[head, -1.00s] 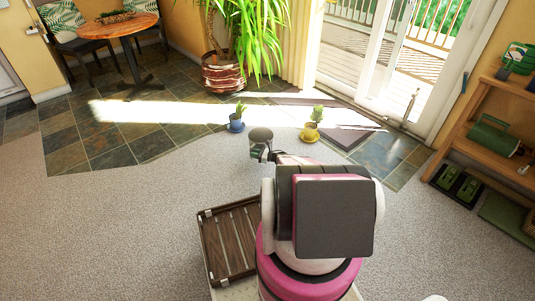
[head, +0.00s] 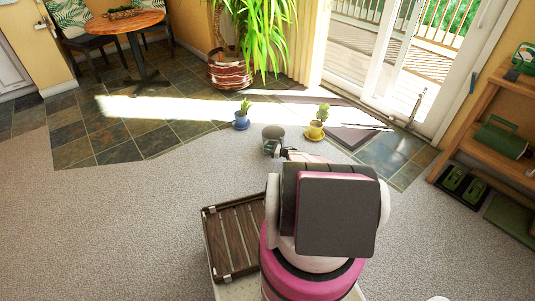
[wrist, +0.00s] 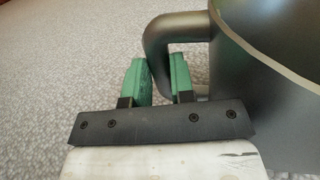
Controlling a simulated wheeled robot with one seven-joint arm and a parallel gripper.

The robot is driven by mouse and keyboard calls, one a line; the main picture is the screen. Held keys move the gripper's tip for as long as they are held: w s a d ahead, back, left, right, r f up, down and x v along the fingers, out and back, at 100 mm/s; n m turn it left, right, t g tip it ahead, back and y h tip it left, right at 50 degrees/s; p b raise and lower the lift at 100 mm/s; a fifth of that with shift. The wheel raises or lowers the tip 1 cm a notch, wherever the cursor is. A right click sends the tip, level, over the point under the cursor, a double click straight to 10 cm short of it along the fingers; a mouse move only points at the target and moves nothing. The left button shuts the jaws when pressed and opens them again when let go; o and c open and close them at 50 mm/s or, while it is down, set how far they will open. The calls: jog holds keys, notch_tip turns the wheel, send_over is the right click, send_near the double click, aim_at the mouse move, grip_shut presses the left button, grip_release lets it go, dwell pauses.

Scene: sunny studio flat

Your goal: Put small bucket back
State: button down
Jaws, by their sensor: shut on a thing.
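The small bucket (head: 273,132) is a dark grey round vessel with a side handle. In the head view it is out ahead of my arm, between the two potted plants in the picture. In the wrist view the bucket (wrist: 265,75) fills the right side, with its pale rim at the top and its curved handle reaching left. My gripper (wrist: 158,82) has two green fingers, one on each side of the handle, and is shut on it. In the head view my gripper (head: 271,149) is small and partly hidden. I cannot tell the bucket's height above the floor.
A slatted wooden tray (head: 233,235) is beside my arm. A wooden shelf (head: 495,140) with green items is at right. Carpet (head: 110,220) at left is clear.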

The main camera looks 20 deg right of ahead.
jog(key=shift+f, duration=1.5)
jog(key=c, duration=1)
grip_release()
